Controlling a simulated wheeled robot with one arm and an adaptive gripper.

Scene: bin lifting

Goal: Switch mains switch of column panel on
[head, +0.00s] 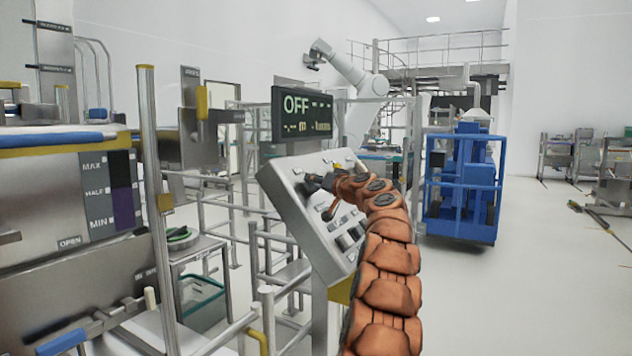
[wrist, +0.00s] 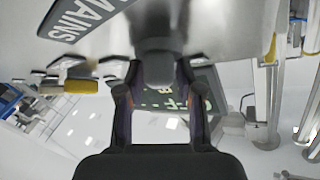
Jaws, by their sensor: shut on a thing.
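The column panel (head: 290,200) is a tilted grey box with several small controls on its face, in the middle of the head view. A dark display (head: 303,114) above it reads OFF. My gripper (head: 311,184) is at the upper left of the panel face, at the end of my orange arm. In the wrist view my gripper (wrist: 160,82) has its two fingers on either side of a grey mains switch (wrist: 155,48), shut on it. A MAINS label (wrist: 84,17) is beside the switch. The switch is hidden by my gripper in the head view.
A steel machine (head: 60,215) with a MAX, HALF, MIN scale stands close on the left. Metal railings (head: 262,310) run below and left of the panel. A blue wheeled unit (head: 462,190) stands behind on the right.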

